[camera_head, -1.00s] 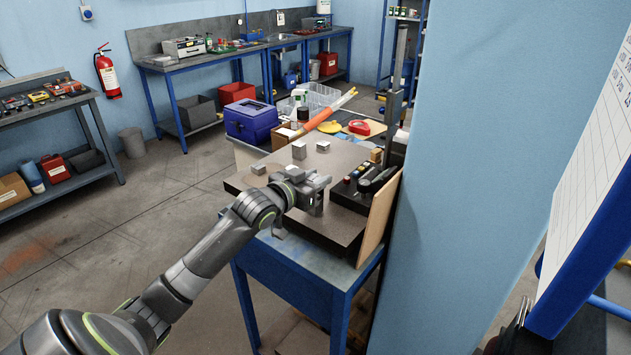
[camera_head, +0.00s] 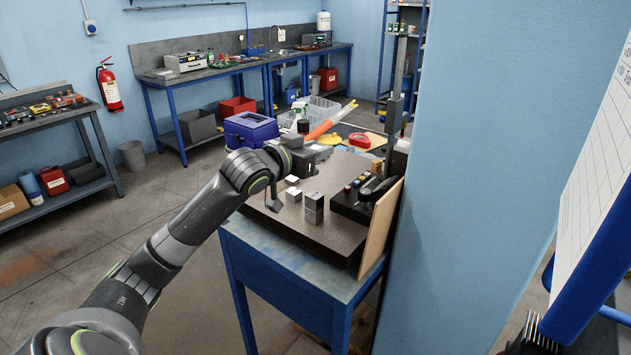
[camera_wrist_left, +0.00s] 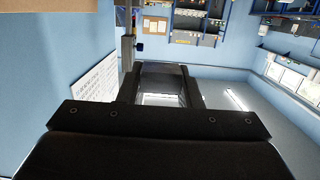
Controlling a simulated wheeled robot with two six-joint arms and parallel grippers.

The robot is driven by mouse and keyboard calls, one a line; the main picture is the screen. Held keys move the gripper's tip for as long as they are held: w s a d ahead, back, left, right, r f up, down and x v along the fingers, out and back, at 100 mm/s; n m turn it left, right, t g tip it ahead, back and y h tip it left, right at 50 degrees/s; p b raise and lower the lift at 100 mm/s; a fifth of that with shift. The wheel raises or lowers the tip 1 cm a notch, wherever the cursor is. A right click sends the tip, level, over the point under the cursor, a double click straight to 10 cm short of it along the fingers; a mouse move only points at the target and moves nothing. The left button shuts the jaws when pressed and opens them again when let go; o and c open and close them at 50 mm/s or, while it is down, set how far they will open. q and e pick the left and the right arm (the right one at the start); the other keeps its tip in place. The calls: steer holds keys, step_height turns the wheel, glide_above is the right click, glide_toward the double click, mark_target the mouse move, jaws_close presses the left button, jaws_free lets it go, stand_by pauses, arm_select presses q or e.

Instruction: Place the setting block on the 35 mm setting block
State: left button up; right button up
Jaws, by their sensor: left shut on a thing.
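My left gripper (camera_head: 312,158) is over the far part of the dark surface plate (camera_head: 262,225), above and behind the standing blocks in the picture. It is shut on a block, taken as the setting block; a pale shiny patch, perhaps its face, shows between the jaws in the left wrist view (camera_wrist_left: 160,99). The head view does not show the held block clearly. A taller grey block (camera_head: 314,208) stands upright on the plate, apart from the gripper. Smaller pale-topped blocks (camera_head: 293,194) stand to its left. I cannot read which is the 35 mm one.
A black rack with coloured pieces (camera_head: 350,204) stands at the plate's right, beside a brown board (camera_head: 381,228) and a tall column (camera_head: 398,85). A blue box (camera_head: 250,130) and clear bins stand behind. The plate's near left part is bare.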

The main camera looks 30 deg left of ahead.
arm_select(q)
steer(key=shift+s+r+h+b, duration=0.2)
steer(key=shift+h+b, duration=0.1)
steer(key=shift+b, duration=0.15)
steer(key=p, duration=0.1)
glide_above(314, 195)
step_height(314, 195, down, 5)
steer(key=shift+w+f, duration=0.1)
steer(key=shift+f, duration=0.05)
step_height(314, 195, down, 4)
steer(key=shift+f+p, duration=0.15)
steer(key=shift+p, duration=0.4)
steer(key=shift+f, duration=0.1)
arm_select(e)
steer(key=shift+w+d+r, duration=0.1)
steer(key=shift+w+r, duration=0.05)
steer(key=shift+r, duration=0.05)
arm_select(q)
steer(key=shift+f, duration=0.15)
steer(key=o, duration=1.1)
steer(key=shift+o, duration=0.2)
